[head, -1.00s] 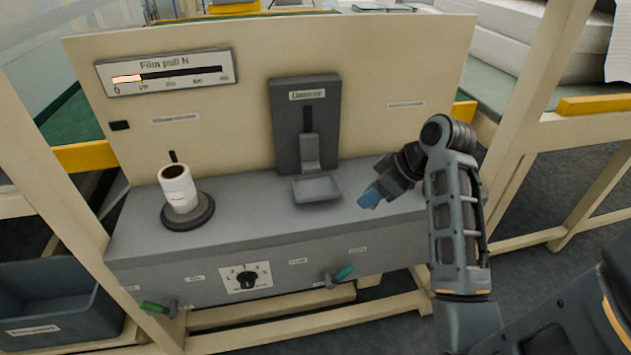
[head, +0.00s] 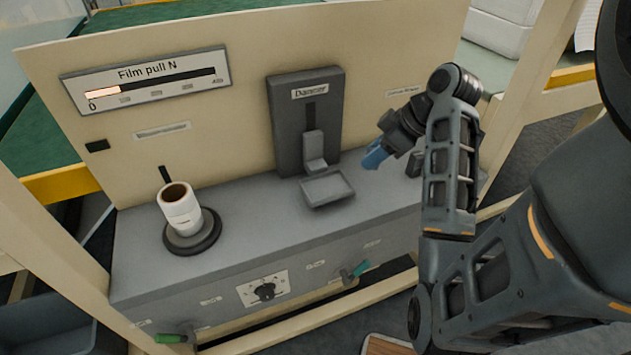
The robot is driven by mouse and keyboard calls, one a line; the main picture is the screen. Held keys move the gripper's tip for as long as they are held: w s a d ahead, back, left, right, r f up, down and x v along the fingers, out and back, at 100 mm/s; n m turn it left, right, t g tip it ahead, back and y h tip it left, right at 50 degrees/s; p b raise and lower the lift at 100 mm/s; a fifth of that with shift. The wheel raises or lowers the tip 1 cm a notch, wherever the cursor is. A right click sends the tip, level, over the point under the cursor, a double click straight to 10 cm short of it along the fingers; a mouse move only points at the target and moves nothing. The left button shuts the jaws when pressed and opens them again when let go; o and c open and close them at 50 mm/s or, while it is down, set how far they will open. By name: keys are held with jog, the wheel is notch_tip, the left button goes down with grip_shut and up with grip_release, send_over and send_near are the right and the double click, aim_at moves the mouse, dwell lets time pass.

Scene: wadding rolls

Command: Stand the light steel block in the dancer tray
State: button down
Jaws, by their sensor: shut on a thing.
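The dancer tray (head: 328,190) is a shallow grey tray at the front of the dark upright panel marked Dancer (head: 287,122). It looks empty. My gripper (head: 375,156) has blue fingers and is above the bench, to the right of the tray and apart from it. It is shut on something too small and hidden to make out. I cannot identify the light steel block for sure. A small dark grey block-like thing (head: 413,164) is on the bench behind my wrist, partly hidden by my arm.
A white roll (head: 180,208) stands on a round dark base (head: 193,238) at the bench's left. The film pull gauge (head: 147,82) reads low. The grey bench top (head: 255,215) is clear between roll and tray.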

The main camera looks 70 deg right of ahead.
jog(key=w+f, duration=0.2)
jog(key=w, duration=0.1)
jog(key=w+f, duration=0.2)
jog(key=w, duration=0.2)
jog(key=w+f, duration=0.2)
jog(key=w, duration=0.1)
jog(key=shift+w+f+p, duration=0.1)
jog(key=shift+w+p, duration=0.05)
jog(key=shift+p, duration=0.25)
jog(key=shift+w+a+f, duration=0.1)
jog(key=shift+w+f, duration=0.05)
jog(key=shift+f, duration=1.95)
jog(key=shift+f, duration=0.1)
jog(key=c, duration=1)
grip_release()
jog(key=shift+o, duration=0.2)
